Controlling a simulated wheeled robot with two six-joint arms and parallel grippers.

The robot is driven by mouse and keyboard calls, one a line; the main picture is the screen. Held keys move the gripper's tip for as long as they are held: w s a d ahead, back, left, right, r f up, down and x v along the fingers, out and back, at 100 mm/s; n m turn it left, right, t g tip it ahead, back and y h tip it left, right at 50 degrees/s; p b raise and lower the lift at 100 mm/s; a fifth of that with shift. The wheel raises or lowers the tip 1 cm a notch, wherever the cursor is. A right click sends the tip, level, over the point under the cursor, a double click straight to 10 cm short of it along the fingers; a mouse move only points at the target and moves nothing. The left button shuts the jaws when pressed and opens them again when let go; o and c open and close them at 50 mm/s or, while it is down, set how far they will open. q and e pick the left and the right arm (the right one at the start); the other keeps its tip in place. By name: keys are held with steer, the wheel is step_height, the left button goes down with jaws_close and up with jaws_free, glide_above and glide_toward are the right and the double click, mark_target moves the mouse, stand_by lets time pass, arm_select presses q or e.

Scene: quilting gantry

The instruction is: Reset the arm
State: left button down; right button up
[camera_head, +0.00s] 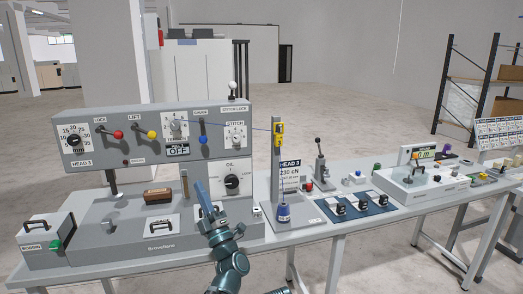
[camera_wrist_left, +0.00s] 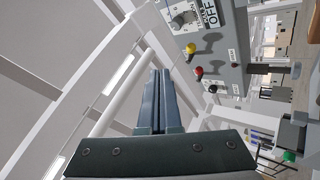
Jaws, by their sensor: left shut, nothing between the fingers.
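My left arm (camera_head: 229,265) rises from the bottom middle of the head view. My left gripper (camera_head: 200,187) points up in front of the lower right part of the grey quilting machine (camera_head: 150,112). Its blue-grey fingers are shut with nothing between them, and they also show together in the left wrist view (camera_wrist_left: 163,85). The arm hides part of the machine's base and the table's front edge. My right gripper is not in view.
The machine panel has red (camera_head: 118,134), yellow (camera_head: 152,134) and blue (camera_head: 203,139) levers and an oil dial (camera_head: 232,181). A thread tension stand (camera_head: 277,170) stands right of it. A long table (camera_head: 330,228) carries more devices rightward. Floor behind is open.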

arm_select(q)
steer(key=w+d+f+m+g+h, duration=0.1)
steer(key=w+d+f+m+h, duration=0.25)
steer(key=f+m+h, duration=0.4)
steer(key=w+d+f+m+g+h, duration=0.15)
steer(key=d+f+m+h, duration=0.3)
steer(key=m+h, duration=0.5)
steer(key=s+a+f+m+g+h, duration=0.1)
steer(key=s+f+m+g, duration=0.2)
steer(key=f, duration=0.5)
steer(key=s+f+m+g, duration=0.1)
steer(key=s+f+g, duration=0.3)
steer(key=f+g, duration=0.3)
steer(key=s+a+f+g+y, duration=0.1)
steer(key=s+a+f+g, duration=0.15)
steer(key=s, duration=0.35)
steer(key=s+a+f+m+g+y, duration=0.1)
steer(key=s+a+f+g, duration=0.1)
steer(key=s+f+g, duration=0.3)
steer(key=s+a+f+y, duration=0.1)
steer(key=s+a+f, duration=0.15)
steer(key=s, duration=0.35)
steer(key=s+d+r+m+g+y+p, duration=0.1)
steer(key=s+d+r+m+p, duration=0.3)
steer(key=d+r+p, duration=0.5)
steer(key=shift+s+d+r+g, duration=0.3)
steer(key=shift+s+d+r, duration=0.1)
steer(key=shift+s+d, duration=0.55)
steer(key=shift+w, duration=0.1)
